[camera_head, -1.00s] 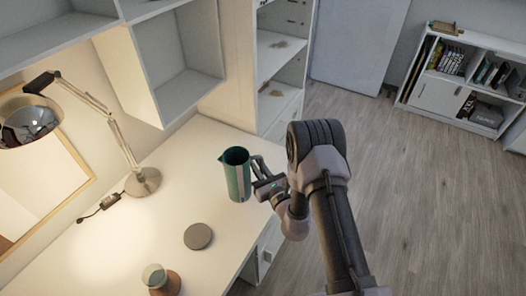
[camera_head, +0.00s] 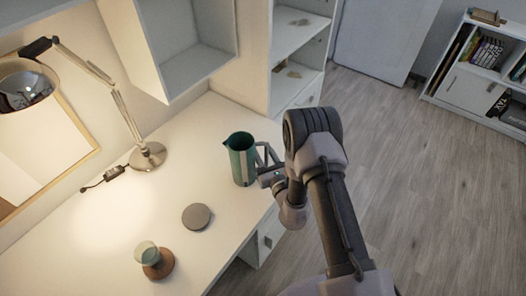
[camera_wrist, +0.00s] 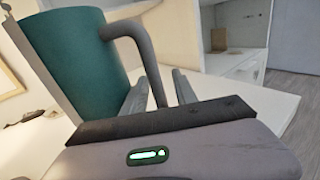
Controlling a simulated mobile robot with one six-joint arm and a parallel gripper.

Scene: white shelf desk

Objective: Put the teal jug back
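The teal jug (camera_head: 242,161) stands upright on the white desk near its right edge, with a pale vertical band on its side. In the wrist view the jug (camera_wrist: 75,55) fills the upper left, and its grey handle (camera_wrist: 147,55) comes down between my fingers. My gripper (camera_head: 268,160) is at the jug's right, on the handle side. In the wrist view my gripper (camera_wrist: 160,88) has its two fingers apart, with a visible gap between the handle and the right finger. The jug's foot is hidden in the wrist view.
A grey round disc (camera_head: 196,217) lies on the desk (camera_head: 120,225), in front of the jug. A small glass vessel with a brown base (camera_head: 157,262) stands nearer. A lamp (camera_head: 148,157) stands at left; a wall shelf (camera_head: 190,65) hangs above. A tall shelf unit (camera_head: 298,50) is behind.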

